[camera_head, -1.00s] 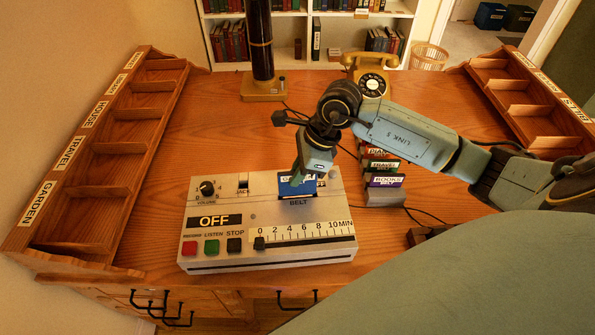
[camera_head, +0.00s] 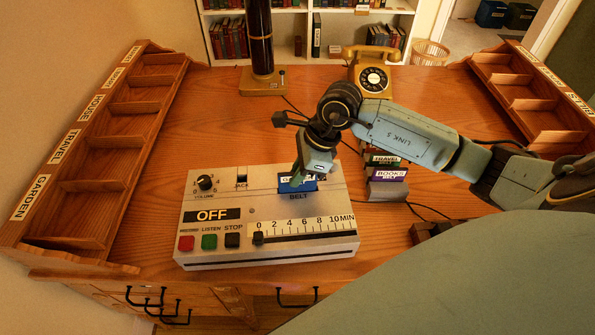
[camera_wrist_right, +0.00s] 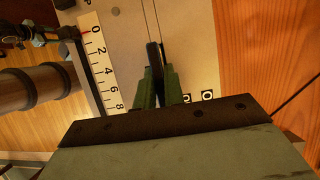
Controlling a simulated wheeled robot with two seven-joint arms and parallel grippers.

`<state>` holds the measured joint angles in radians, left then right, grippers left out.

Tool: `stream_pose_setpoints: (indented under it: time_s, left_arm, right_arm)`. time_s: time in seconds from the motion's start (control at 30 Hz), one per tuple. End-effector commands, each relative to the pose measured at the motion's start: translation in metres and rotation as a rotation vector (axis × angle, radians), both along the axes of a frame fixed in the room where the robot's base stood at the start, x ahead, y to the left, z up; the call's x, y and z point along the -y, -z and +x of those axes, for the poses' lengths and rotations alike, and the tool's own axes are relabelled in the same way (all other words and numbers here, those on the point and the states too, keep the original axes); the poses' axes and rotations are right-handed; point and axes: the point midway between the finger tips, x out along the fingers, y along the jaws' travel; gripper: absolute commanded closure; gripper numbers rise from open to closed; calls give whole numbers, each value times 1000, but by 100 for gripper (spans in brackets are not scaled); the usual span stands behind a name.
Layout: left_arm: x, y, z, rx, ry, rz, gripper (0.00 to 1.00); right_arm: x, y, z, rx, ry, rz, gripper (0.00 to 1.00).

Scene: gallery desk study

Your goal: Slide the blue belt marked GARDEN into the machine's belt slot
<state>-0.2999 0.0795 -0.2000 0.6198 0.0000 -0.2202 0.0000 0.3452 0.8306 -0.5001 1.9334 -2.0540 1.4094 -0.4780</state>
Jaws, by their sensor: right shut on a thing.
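The blue belt (camera_head: 291,187) stands upright at the belt slot of the machine (camera_head: 222,253), above the word BELT; its label is mostly covered by my gripper. My right gripper (camera_head: 305,175) is shut on the belt's top and points down over the machine. In the right wrist view the fingers (camera_wrist_right: 155,88) are closed around the belt's thin dark edge (camera_wrist_right: 153,55), in line with the slot lines on the machine's face. How deep the belt sits in the slot I cannot tell. The machine's display reads OFF. My left gripper is not in view.
Other belts, TRAVEL (camera_head: 383,160) and BOOKS (camera_head: 388,175), stand in a rack right of the machine. Labelled wooden shelves line the left (camera_head: 75,185) and right (camera_head: 530,105) desk edges. A telephone (camera_head: 373,75) and a dark column (camera_head: 260,45) stand behind. The desk's middle left is clear.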

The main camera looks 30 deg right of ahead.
Motion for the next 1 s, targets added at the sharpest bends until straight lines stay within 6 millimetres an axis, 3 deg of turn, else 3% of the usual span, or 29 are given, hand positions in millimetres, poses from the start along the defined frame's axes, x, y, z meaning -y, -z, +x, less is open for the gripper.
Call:
stream_pose_setpoints:
  time_s: [1.0]
  left_arm:
    - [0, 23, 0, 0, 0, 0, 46]
  right_arm:
    - [0, 27, 0, 0, 0, -1, 100]
